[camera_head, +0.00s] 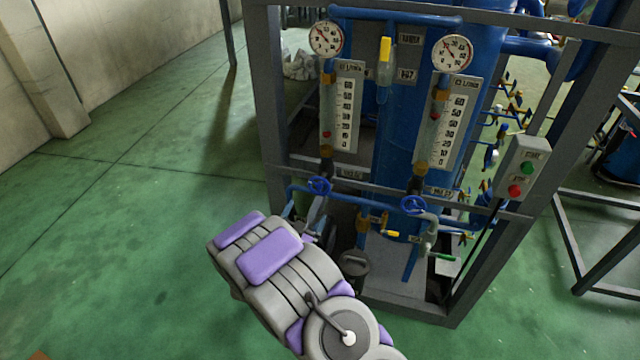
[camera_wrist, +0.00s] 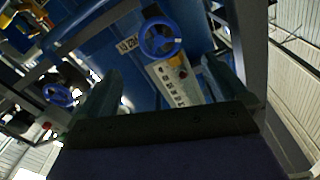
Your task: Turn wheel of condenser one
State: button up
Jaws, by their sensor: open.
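Two blue handwheels sit on the rack's front pipework, each below a flow gauge. The left wheel (camera_head: 319,185) is close to my gripper (camera_head: 320,220), whose end shows just below it. The right wheel (camera_head: 413,205) is farther off. In the wrist view, one blue wheel (camera_wrist: 160,38) lies beyond the fingertips, roughly centred between them, and a second blue wheel (camera_wrist: 58,95) is off to the left. My gripper (camera_wrist: 162,85) is open with nothing between its fingers. No contact with a wheel shows. I cannot read which wheel is marked condenser one.
The grey rack frame (camera_head: 268,110) surrounds the pipes. Two gauge panels (camera_head: 344,105) (camera_head: 455,120) stand above the wheels. A small yellow-handled valve (camera_head: 390,233) and a green-handled valve (camera_head: 442,256) are low down. A button box (camera_head: 522,168) is at right. Green floor (camera_head: 130,220) is clear at left.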

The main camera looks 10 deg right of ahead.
aim_at(318, 187)
jog(key=b+x, duration=0.2)
jog(key=x, duration=1.3)
jog(key=shift+w+d, duration=0.15)
jog(key=c, duration=0.8)
